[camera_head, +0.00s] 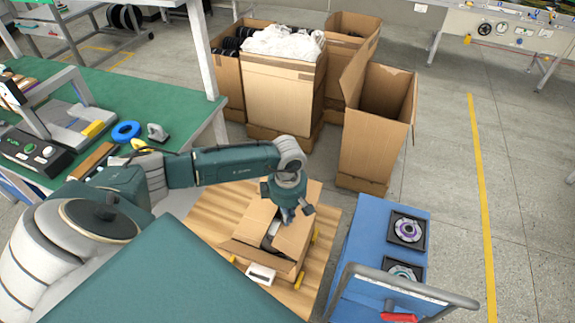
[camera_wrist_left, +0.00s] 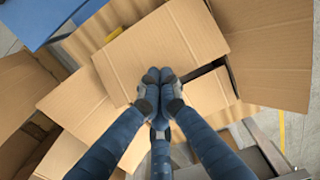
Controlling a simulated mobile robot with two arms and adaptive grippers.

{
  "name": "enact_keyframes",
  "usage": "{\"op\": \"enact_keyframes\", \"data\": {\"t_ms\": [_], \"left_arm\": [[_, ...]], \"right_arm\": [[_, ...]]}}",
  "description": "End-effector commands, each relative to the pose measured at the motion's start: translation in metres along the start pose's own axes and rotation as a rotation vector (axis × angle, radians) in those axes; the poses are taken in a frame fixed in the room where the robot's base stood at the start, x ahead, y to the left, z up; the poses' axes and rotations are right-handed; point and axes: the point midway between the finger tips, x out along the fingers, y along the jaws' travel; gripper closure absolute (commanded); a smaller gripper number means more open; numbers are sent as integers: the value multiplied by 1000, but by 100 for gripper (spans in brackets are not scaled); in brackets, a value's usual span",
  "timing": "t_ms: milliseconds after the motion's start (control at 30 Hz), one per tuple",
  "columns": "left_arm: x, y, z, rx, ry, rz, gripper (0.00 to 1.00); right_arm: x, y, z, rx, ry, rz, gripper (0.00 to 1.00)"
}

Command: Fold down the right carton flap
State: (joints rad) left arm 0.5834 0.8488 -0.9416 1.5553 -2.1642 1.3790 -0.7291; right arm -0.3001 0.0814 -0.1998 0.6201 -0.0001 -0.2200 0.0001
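The open cardboard carton (camera_head: 277,240) sits on a wooden-topped table, its flaps spread at different angles. My left gripper (camera_head: 287,214) is over the carton, pointing down at its top. In the left wrist view, the gripper's fingertips (camera_wrist_left: 160,78) are drawn together at the edge of a broad carton flap (camera_wrist_left: 168,45); they look in contact or very close, with nothing clearly pinched. Another flap (camera_wrist_left: 268,50) spreads at the right of that view, and a dark gap shows beside the fingers. The gripper hides part of the carton in the head view. My right gripper is not in view.
The wooden tabletop (camera_head: 218,213) has bare room left of the carton. A white object (camera_head: 261,273) is at the carton's front. A blue cart (camera_head: 365,225) with hub motors stands right. Tall cartons (camera_head: 374,135) stand behind; a green workbench (camera_head: 110,86) is left.

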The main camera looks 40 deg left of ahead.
Motion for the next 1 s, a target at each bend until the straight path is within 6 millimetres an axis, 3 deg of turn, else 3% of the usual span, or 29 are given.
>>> {"op": "enact_keyframes", "data": {"t_ms": [1000], "left_arm": [[43,0,0,0,0,0,100]], "right_arm": [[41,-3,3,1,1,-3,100]]}}
